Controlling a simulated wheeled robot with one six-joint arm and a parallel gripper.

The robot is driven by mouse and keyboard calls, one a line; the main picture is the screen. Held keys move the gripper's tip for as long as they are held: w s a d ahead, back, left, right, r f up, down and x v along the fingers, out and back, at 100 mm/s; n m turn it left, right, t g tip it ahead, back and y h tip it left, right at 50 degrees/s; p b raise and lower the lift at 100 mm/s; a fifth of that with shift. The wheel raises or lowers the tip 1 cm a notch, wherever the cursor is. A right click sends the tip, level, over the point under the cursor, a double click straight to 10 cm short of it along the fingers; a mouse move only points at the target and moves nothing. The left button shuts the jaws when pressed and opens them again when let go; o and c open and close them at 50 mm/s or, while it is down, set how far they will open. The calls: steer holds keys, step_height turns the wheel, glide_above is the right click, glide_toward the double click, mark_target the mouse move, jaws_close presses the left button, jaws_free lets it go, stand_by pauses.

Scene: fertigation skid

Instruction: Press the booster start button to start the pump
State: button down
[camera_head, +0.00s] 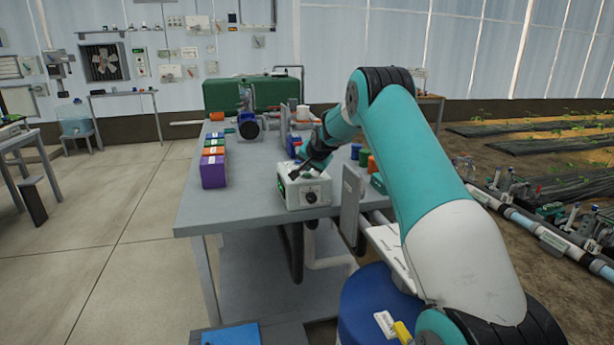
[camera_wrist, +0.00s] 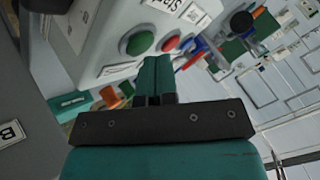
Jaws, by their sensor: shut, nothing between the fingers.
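The grey-white control box (camera_head: 310,196) stands at the near edge of the grey bench, with a dark round knob (camera_head: 311,197) on its front. In the wrist view, a green button (camera_wrist: 137,41) and a red button (camera_wrist: 171,43) sit side by side on the pale box face (camera_wrist: 110,35). A partly cut-off label (camera_wrist: 165,6) lies just above them. My gripper (camera_wrist: 154,66) is shut and empty, its teal fingertips pointing at the face near the two buttons. I cannot tell whether they touch it. In the head view, my gripper (camera_head: 298,173) hangs over the box and hides part of its top.
Purple, orange and green blocks (camera_head: 213,168) line the left side of the bench (camera_head: 245,205). A pump (camera_head: 249,127) and a green tank (camera_head: 250,95) stand behind. Small colored containers (camera_head: 364,157) are right of the box. A blue drum (camera_head: 365,300) stands in front.

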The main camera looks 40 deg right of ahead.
mark_target(309, 174)
steer(key=shift+f, duration=0.45)
stand_by(0.6)
steer(key=shift+r, duration=0.15)
steer(key=shift+r+p, duration=0.3)
steer(key=shift+r, duration=0.4)
steer(key=shift+r, duration=0.1)
steer(key=shift+r+p, duration=1.7)
steer(key=shift+r, duration=0.8)
steer(key=shift+f, duration=0.1)
